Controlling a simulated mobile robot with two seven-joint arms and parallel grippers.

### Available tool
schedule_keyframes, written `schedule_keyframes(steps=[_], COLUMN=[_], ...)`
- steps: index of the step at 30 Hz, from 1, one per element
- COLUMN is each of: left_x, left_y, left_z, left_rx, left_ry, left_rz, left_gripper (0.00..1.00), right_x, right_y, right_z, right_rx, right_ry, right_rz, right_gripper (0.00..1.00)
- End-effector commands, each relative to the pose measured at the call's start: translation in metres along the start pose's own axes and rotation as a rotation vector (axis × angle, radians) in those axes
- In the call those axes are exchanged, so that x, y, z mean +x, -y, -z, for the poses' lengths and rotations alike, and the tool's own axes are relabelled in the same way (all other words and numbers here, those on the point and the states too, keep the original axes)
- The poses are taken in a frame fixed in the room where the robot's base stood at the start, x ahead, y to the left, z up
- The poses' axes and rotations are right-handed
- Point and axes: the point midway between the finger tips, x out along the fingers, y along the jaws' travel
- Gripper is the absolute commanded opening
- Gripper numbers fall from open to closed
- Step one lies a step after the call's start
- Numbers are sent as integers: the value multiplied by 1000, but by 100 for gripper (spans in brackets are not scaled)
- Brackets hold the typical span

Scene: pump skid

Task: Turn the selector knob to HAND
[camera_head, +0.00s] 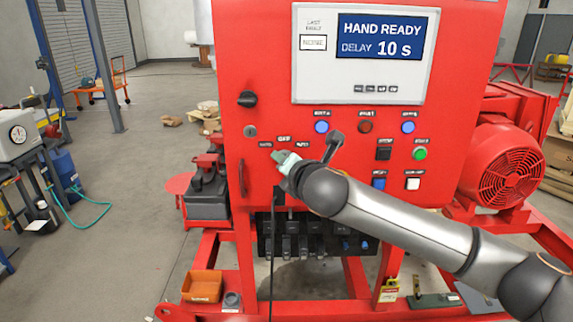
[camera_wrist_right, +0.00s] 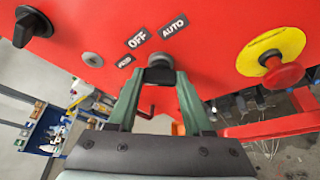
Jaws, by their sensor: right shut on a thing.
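The selector knob (camera_wrist_right: 160,62) is a dark knob on the red panel, below the OFF and AUTO labels in the right wrist view. A third, smaller label beside them is hard to read. My right gripper (camera_wrist_right: 161,78) is shut on the knob, with its green fingers on either side. In the head view my right gripper (camera_head: 282,157) is against the panel under the small labels and hides the knob there. Which label the knob points at cannot be told. The display (camera_head: 380,38) reads HAND READY, DELAY 10 S. My left gripper is not in view.
A black rotary handle (camera_head: 247,99) and a key lock (camera_head: 250,131) are up and left of the knob. Lamps and buttons, including a green button (camera_head: 420,153), are to the right. A red emergency stop (camera_wrist_right: 284,75) on a yellow ring is near the knob.

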Motion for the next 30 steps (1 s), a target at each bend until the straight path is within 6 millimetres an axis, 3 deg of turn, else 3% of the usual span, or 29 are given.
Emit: schedule_keyframes(steps=[21, 22, 30], left_x=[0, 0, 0], left_y=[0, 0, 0], left_z=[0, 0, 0], left_rx=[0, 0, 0], left_ry=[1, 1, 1], left_rz=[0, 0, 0], left_gripper=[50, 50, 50], right_x=[0, 0, 0], right_y=[0, 0, 0], right_z=[0, 0, 0], right_rx=[-76, -76, -74], right_ry=[1, 1, 1], right_rz=[33, 33, 31], right_gripper=[0, 51, 80])
